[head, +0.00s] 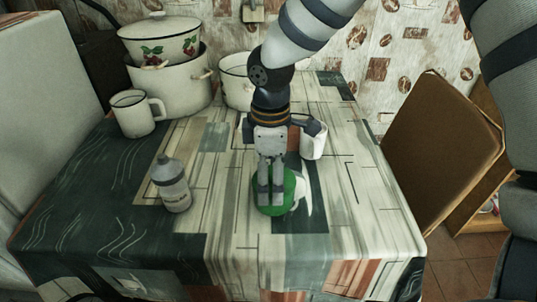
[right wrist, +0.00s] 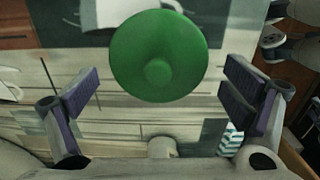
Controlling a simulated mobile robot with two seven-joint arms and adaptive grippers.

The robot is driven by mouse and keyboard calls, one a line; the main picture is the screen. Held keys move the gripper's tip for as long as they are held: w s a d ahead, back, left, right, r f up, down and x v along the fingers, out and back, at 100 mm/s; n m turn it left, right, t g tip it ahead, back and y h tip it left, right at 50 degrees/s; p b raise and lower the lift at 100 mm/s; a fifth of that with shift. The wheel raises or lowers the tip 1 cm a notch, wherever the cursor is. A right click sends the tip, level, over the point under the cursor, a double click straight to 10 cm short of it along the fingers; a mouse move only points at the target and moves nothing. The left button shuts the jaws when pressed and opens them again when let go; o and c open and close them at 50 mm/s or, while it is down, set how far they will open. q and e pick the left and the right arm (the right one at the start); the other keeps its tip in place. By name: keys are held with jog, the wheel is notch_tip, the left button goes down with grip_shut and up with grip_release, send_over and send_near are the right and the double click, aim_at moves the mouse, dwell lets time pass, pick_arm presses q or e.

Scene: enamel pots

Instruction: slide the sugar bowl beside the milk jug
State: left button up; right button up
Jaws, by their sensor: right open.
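The sugar bowl, with a round green lid (head: 289,187), stands near the middle of the table. Something white shows at its right side, and my gripper hides much of it. From above, the lid with its central knob fills the upper middle of the right wrist view (right wrist: 158,85). My right gripper (head: 270,198) points down at the bowl. Its two fingers (right wrist: 160,90) are spread wide, one on each side of the lid, with gaps. A white vessel, apparently the milk jug (head: 314,142), stands just behind and right of the gripper, partly hidden. My left gripper is not in view.
A grey bottle (head: 172,186) stands left of the bowl. A white mug (head: 137,113), a large pot (head: 170,88) with a cherry-patterned pot (head: 160,42) on it, and another white pot (head: 236,82) stand at the back left. The table's front right is clear (head: 370,220).

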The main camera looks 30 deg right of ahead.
aim_at(270, 210)
notch_tip(270, 210, down, 6)
jog(key=shift+r, duration=0.25)
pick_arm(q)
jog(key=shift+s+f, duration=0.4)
